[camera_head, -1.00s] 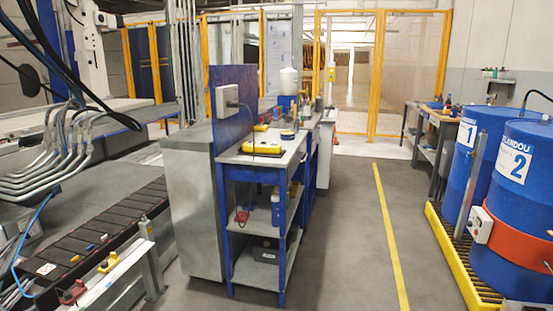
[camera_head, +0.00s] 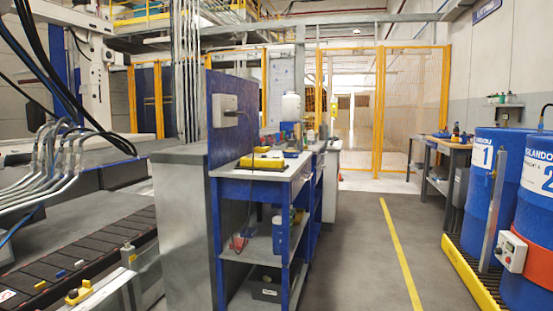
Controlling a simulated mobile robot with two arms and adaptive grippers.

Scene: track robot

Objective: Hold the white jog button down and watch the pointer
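Neither of my grippers is in view. I cannot make out a white jog button or a pointer for certain. A small grey-white control box (camera_head: 512,250) with small buttons, one of them red, is at the right, by the orange band of a blue drum. A yellow device (camera_head: 262,161) lies on the workbench top (camera_head: 235,173). A small yellow box (camera_head: 78,296) with a dark knob sits beside the conveyor at the lower left. Any white button on these is too small to tell.
The blue-framed workbench stands mid-view, with a grey cabinet (camera_head: 180,225) to its left. Two blue drums (camera_head: 486,185) stand on a yellow pallet (camera_head: 470,277) at the right. The floor aisle (camera_head: 362,255) with a yellow line is clear. A yellow-framed fence (camera_head: 379,110) closes the back.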

